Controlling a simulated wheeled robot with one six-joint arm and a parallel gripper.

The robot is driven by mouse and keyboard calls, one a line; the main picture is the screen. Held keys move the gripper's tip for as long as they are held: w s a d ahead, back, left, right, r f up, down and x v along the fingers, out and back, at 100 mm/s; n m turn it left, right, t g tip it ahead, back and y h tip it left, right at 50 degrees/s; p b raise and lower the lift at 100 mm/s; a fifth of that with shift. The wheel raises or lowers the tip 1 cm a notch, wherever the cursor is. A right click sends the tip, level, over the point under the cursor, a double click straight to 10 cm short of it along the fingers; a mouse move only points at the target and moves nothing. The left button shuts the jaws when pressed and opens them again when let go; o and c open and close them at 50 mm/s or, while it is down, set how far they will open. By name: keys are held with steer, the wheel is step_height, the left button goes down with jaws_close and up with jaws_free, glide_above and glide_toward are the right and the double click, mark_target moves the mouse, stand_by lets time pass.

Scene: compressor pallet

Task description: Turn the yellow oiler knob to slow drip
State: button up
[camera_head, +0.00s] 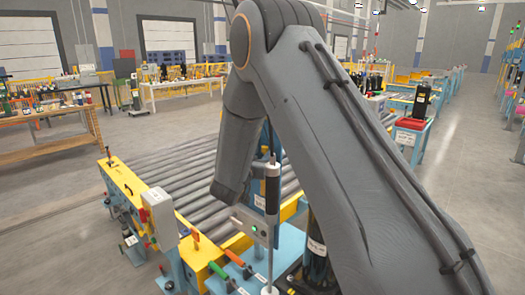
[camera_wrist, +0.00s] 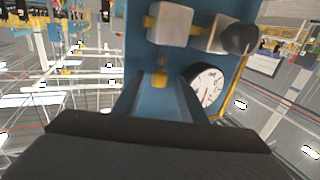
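In the wrist view, a small yellow part (camera_wrist: 160,77), which looks like the oiler knob, shows in front of a blue panel (camera_wrist: 140,45), below a pale block (camera_wrist: 171,23). My gripper's dark body (camera_wrist: 150,145) fills the bottom of that view. Two bluish slabs reach from it towards the panel, on either side of the yellow part. I cannot tell whether these are fingers or part of the fixture, nor whether anything touches the knob. In the head view my arm hides the gripper and the knob.
A white dial gauge (camera_wrist: 207,86) sits close on the right, with a second pale block (camera_wrist: 222,33) and a dark rounded part (camera_wrist: 240,38) above it.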

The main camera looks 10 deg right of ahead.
steer(key=shift+w+d, duration=0.2)
steer(key=shift+w, duration=0.05)
jaws_close()
